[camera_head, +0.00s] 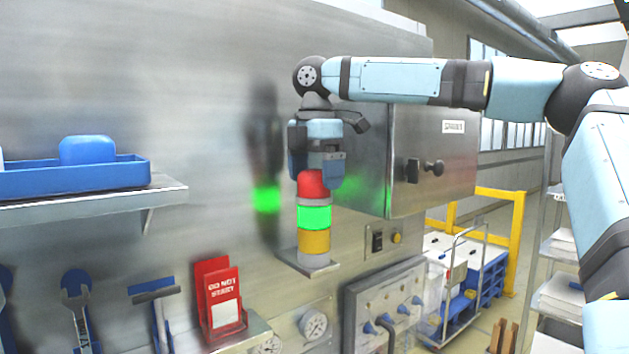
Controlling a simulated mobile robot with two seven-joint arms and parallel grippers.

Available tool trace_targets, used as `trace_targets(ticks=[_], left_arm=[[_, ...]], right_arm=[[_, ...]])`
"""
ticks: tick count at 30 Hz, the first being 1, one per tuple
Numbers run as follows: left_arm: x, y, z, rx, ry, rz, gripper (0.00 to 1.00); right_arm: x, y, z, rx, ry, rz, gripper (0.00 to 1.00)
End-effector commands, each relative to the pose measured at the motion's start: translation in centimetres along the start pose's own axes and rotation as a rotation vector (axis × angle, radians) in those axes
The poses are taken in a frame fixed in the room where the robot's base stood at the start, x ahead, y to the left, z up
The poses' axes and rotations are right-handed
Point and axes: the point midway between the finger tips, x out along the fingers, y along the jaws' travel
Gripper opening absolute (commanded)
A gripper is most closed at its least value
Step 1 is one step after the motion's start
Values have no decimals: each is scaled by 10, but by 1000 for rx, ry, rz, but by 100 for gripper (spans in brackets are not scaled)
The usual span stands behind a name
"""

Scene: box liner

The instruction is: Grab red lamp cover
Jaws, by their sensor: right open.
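The red lamp cover (312,184) is the domed top of a stack light, above a lit green section (315,217) and a yellow section (314,242). The stack stands upright on a small metal bracket (308,264) on the steel wall. My right gripper (318,172) points down over the red cover, its fingers open on either side of the cover's upper part. The gripper partly hides the top of the cover. I cannot tell whether the fingers touch it. My left gripper is not in view.
A steel cabinet (432,165) with a black knob juts out to the right of the stack light. A shelf with a blue tray (75,180) is at left. Below are hanging tools, a red sign holder (219,292), gauges and a socket panel (385,300).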

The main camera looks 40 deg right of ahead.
Motion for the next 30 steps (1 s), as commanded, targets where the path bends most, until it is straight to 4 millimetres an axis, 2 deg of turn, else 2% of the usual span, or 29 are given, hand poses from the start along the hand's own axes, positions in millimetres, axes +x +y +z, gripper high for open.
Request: trace_targets(ticks=[4,11,18,30], left_arm=[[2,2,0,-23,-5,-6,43],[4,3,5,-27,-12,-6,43],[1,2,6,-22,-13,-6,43],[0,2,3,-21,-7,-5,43]], right_arm=[[14,0,0,1,1,0,93],[16,0,0,2,0,1,93],[16,0,0,1,0,1,40],[14,0,0,2,0,1,40]])
